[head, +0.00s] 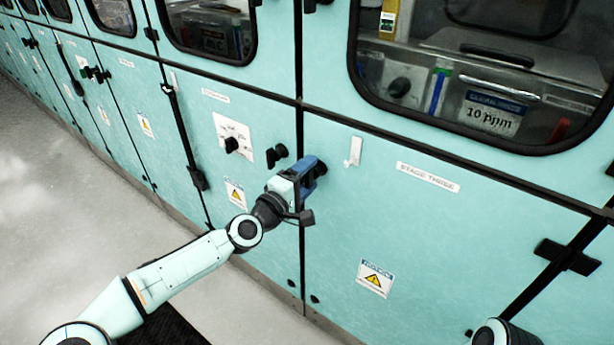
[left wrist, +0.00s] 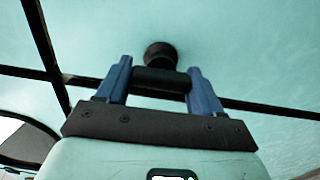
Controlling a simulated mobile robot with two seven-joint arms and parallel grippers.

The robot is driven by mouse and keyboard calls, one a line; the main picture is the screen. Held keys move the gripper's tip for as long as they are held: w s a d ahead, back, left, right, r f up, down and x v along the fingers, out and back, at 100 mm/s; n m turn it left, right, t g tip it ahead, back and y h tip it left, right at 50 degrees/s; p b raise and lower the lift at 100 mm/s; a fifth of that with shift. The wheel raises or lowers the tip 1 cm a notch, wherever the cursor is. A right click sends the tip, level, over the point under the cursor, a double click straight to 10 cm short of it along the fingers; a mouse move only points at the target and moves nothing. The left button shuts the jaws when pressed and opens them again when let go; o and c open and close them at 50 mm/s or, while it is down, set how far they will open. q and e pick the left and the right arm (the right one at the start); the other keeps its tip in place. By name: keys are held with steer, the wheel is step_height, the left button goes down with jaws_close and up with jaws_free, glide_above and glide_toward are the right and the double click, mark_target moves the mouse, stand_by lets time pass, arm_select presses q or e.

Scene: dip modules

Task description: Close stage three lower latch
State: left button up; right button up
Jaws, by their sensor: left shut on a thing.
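The lower panel labelled STAGE THREE (head: 428,177) is a light teal door below a wide window. My left gripper (head: 312,172) is at the upper left edge of this panel, beside the dark vertical seam. In the left wrist view its two blue fingers (left wrist: 160,80) are shut on a black latch handle (left wrist: 160,78), one finger at each end. A round black knob (left wrist: 160,54) joins the handle to the teal surface. In the head view the gripper mostly hides this latch. My right gripper is not in view.
A black latch (head: 277,155) sits just left of the seam, near a white dial plate (head: 233,141). A white hook (head: 354,152) is right of the gripper. Another black latch (head: 567,257) spans the panel's right edge. Grey floor (head: 60,200) is open at left.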

arm_select(q)
steer(key=o, duration=1)
steer(key=shift+c, duration=0.2)
steer(key=p+v, duration=0.1)
steer(key=v, duration=1.2)
steer(key=shift+s+p, duration=0.2)
steer(key=shift+p, duration=0.2)
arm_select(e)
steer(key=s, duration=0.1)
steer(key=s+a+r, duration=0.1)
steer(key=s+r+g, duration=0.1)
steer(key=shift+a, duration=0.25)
arm_select(q)
steer(key=shift+a, duration=0.1)
